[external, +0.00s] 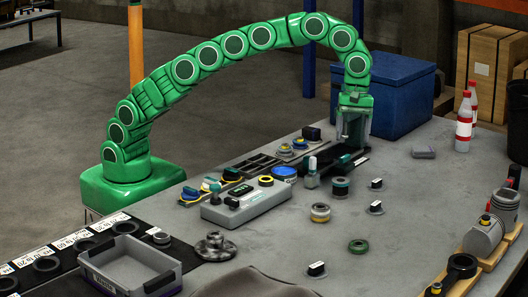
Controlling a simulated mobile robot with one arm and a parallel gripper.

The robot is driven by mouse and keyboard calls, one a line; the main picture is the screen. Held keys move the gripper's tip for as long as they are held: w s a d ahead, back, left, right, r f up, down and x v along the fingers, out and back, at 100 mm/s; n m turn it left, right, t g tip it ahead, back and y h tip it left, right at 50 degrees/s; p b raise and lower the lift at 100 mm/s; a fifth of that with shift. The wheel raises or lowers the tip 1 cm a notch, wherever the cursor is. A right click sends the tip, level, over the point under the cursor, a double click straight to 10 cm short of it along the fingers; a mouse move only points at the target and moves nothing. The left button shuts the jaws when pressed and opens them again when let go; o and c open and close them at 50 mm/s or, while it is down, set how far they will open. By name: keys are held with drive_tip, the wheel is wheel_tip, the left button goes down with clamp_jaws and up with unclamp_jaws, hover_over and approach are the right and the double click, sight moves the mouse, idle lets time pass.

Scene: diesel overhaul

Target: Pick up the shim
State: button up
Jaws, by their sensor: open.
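I cannot tell which piece is the shim. Labelled dark rings (46,263) lie on a black mat at the left. The small contact area under the fingertips is hard to make out.
A grey instrument box (247,206), metal flange (215,246) and grey bin (130,272) are nearer. A blue chest (390,92) stands behind.

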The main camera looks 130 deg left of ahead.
drive_tip(key=w+a+f+n, duration=0.2)
drive_tip(key=a+f+n, duration=0.35)
drive_tip(key=a, duration=0.25)
drive_tip(key=n+y, duration=0.1)
drive_tip(key=n, duration=0.3)
hover_over(379, 180)
drive_tip(key=shift+m, duration=0.25)
drive_tip(key=f, duration=0.5)
drive_tip(key=shift+w+d, duration=0.1)
drive_tip(key=shift+d, duration=0.1)
drive_tip(key=shift+a+f, duration=0.3)
drive_tip(key=shift+a, duration=0.1)
drive_tip(key=shift+f, duration=1.4)
drive_tip(key=shift+f, duration=0.1)
drive_tip(key=shift+d+f, duration=0.2)
drive_tip(key=shift+f, duration=0.45)
drive_tip(key=shift+d+f, duration=0.2)
drive_tip(key=shift+f, duration=1.55)
